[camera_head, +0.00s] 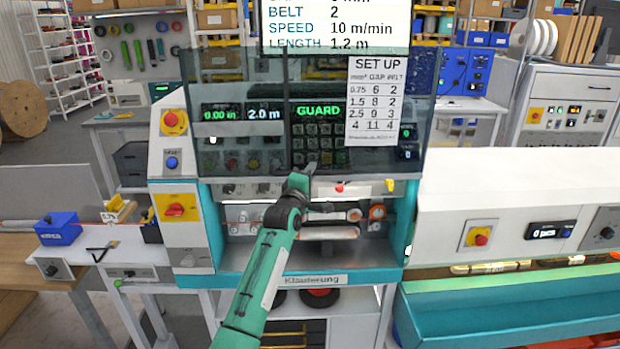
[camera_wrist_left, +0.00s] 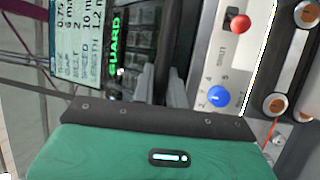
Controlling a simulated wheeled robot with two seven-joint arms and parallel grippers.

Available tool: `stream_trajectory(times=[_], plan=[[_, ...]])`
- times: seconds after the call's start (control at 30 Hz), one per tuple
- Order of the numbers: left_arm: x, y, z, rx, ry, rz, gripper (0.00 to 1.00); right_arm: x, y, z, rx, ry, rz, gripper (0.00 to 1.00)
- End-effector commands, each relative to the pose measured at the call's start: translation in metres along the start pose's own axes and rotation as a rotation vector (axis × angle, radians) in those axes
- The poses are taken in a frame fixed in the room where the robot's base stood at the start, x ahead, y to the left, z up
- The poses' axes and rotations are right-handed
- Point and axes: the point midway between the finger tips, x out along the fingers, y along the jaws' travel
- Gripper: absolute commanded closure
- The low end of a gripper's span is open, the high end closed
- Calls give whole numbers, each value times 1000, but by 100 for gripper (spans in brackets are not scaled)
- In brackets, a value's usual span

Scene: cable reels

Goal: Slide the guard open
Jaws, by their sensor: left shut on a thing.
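The guard (camera_head: 240,85) is a tinted see-through panel on the front of the teal and white machine (camera_head: 310,281). It stands raised over the control screen, and a green "GUARD" text shows through it. Below its lower edge the rollers and the orange-rimmed wheel (camera_head: 377,212) are uncovered. My left gripper (camera_head: 308,171) is at the guard's lower edge. In the left wrist view, its fingers (camera_wrist_left: 163,88) are shut on a dark upright bar (camera_wrist_left: 162,45), which looks like the guard's handle. The exact contact is partly hidden. My right gripper is not in view.
A "SET UP" sheet (camera_head: 375,100) hangs at the guard's right side. A red and yellow switch (camera_head: 174,209) is on the machine's left panel. A white unit with a teal trough (camera_head: 500,310) adjoins on the right. A blue box (camera_head: 57,229) stands on the left bench.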

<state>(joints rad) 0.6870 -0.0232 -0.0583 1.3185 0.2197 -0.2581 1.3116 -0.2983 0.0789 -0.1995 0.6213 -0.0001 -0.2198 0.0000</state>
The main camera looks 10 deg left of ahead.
Motion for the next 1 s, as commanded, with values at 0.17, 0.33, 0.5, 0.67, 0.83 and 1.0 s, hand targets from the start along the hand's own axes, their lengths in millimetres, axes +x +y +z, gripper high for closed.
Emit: stream_trajectory(times=[0.17,0.33,0.5,0.67,0.83,1.0], plan=[[0,1,-1,1,1,2,100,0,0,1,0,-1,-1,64],[0,0,0,0,1,1,64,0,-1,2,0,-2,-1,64],[0,0,0,0,0,1,64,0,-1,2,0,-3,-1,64],[-3,-1,0,0,0,0,64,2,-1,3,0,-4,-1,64],[-19,-4,1,-2,0,1,64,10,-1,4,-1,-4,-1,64],[-46,-4,1,-2,0,1,64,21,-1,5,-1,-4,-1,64]])
